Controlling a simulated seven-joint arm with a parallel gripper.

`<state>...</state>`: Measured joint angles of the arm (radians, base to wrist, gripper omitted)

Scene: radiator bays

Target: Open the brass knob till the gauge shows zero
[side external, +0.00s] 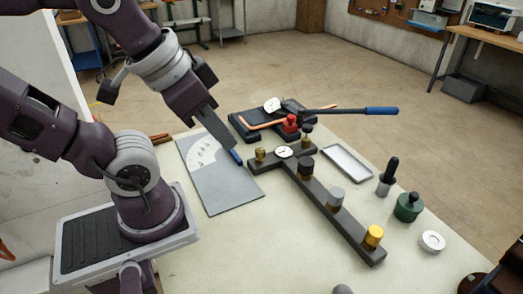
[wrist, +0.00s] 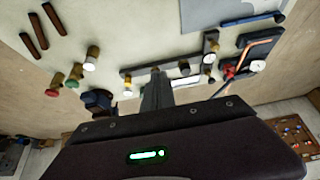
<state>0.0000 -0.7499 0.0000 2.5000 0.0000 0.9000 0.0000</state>
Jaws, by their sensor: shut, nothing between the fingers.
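A small brass knob (side external: 260,155) stands at the left end of the dark T-shaped manifold (side external: 323,207). A round white gauge (side external: 284,152) sits beside it on the crossbar; its reading is too small to make out. A dark-topped knob (side external: 307,132) is at the crossbar's other end. A gold-yellow knob (side external: 373,236) stands at the far end of the long bar. My gripper (side external: 236,150) is shut and empty, above the grey sheet, to the left of the small brass knob. In the wrist view its fingers (wrist: 157,76) overlap the manifold; contact cannot be told.
Black knob (side external: 306,166) and grey knob (side external: 336,196) stand along the bar. Behind is a black device with another dial (side external: 272,104), a red knob (side external: 290,123) and a long blue-handled lever (side external: 366,110). A tray (side external: 348,164) and green pot (side external: 408,207) lie right.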

